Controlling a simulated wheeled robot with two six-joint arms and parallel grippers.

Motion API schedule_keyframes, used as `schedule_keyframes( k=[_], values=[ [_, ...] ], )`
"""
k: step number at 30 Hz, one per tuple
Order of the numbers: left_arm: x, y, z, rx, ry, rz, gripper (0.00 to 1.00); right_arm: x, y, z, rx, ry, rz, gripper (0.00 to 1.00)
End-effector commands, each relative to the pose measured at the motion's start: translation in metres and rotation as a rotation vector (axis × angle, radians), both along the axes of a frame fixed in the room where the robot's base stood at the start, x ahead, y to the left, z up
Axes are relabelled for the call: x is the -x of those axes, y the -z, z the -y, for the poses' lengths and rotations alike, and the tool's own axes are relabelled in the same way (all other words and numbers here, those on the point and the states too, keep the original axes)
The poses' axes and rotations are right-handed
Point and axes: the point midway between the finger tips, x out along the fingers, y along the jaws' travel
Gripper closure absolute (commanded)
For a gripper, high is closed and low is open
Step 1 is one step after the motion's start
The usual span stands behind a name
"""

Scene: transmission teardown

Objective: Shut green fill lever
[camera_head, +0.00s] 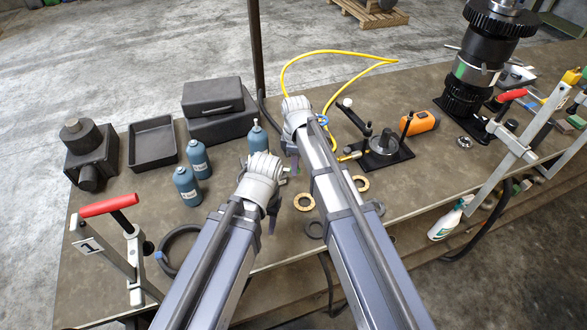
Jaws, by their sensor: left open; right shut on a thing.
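I cannot clearly make out a green fill lever in the head view; a small pale green bit (292,170) shows just right of my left gripper. My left gripper (264,178) is the lower one and is open over the middle of the bench, seen from behind. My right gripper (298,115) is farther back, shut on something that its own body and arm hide. A black plate (397,158) with a grey round fitting (384,143) and upright black handles lies right of my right arm. A yellow hose (335,52) loops behind my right gripper towards this fitting.
Blue bottles (187,186), a black tray (153,143) and black cases (212,97) stand at left. Red-handled clamps (110,205) stand at both sides. A tall black gearbox (480,60) and orange meter (423,122) are at right.

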Motion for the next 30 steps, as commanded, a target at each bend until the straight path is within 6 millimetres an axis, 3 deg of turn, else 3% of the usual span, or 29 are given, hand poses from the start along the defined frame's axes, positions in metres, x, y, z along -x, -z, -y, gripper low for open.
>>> schedule_keyframes(
  k=[15,30],
  values=[
    [0.0,0.0,0.0,0.0,0.0,0.0,0.5,-0.024,0.0,0.0,0.0,-0.408,0.0,1.0],
    [0.0,0.0,0.0,0.0,0.0,0.0,0.5,-0.031,0.0,-0.002,0.0,-0.552,0.001,1.0]
  ],
)
